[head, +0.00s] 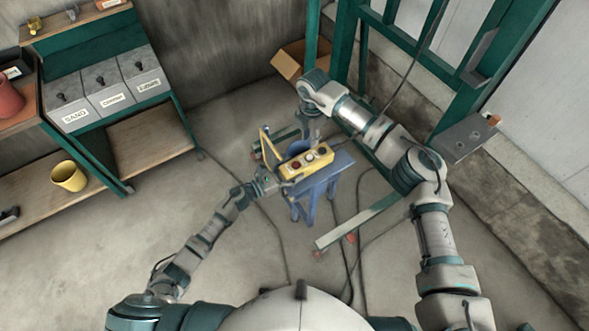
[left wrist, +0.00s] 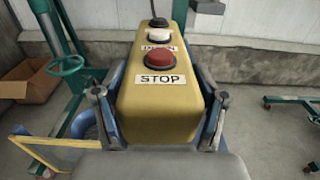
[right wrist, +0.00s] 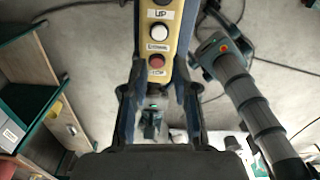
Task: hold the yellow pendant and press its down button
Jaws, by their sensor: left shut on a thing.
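The yellow pendant (head: 307,160) is above a blue stool (head: 325,172) in the head view. My left gripper (head: 272,182) is shut on its near end, one finger on each side in the left wrist view. There the red STOP button (left wrist: 160,57) is nearest, then a white button (left wrist: 159,36) with a partly hidden label, then a dark button (left wrist: 158,22). My right gripper (head: 315,137) hangs over the pendant's far side. In the right wrist view its fingers are apart, with the pendant (right wrist: 157,45) seen between them; contact cannot be told. An UP label shows above the white button (right wrist: 160,27).
A green frame (head: 375,50) stands behind, beside a cardboard box (head: 290,62). A bench with labelled grey bins (head: 108,92) and a yellow bucket (head: 69,176) is at left. Cables run across the floor. The floor at lower left is clear.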

